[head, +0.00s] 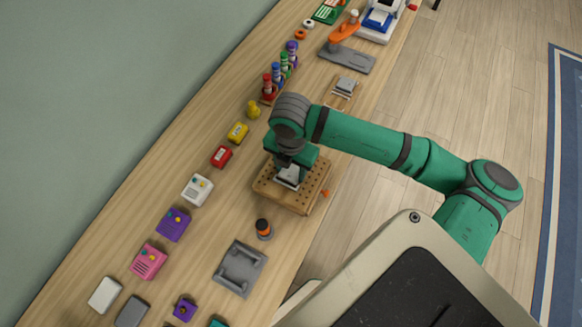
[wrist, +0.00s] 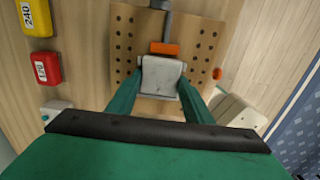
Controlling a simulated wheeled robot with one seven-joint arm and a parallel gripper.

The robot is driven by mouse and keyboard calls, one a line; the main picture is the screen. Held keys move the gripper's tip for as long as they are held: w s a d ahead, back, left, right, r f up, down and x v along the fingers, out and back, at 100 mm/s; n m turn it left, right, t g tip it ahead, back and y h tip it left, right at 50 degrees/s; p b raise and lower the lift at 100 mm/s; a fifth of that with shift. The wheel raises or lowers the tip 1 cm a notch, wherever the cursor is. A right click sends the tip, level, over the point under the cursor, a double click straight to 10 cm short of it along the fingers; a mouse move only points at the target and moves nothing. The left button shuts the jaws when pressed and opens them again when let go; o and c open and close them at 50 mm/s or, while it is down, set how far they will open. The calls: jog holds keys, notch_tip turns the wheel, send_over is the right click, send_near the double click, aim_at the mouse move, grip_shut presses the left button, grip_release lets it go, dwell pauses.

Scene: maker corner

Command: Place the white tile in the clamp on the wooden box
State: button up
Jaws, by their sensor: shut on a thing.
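The wooden box (head: 266,192) with rows of round holes stands near the bench's front edge. It also fills the upper middle of the wrist view (wrist: 205,45). My gripper (wrist: 162,85) is over the box with its green fingers shut on the white tile (wrist: 163,72). The tile also shows below my gripper in the head view (head: 289,175). An orange jaw (wrist: 164,47) and a grey bar (wrist: 167,22), seemingly the clamp, lie just beyond the tile's far edge. I cannot tell whether tile and jaw touch; my arm hides much of the clamp in the head view.
An orange knob (wrist: 217,73) sticks out at the box's right side. A small black-and-orange bottle (head: 263,229) and a grey fixture (head: 240,268) stand nearer. A red box (head: 221,156) and a yellow box (head: 237,132) are to the left. A wooden holder (head: 343,92) lies farther back.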

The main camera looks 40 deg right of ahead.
aim_at(291, 172)
jog(key=shift+f, duration=0.1)
jog(key=o, duration=1)
jog(key=shift+o, duration=0.2)
notch_tip(291, 172, up, 12)
dwell(0.3)
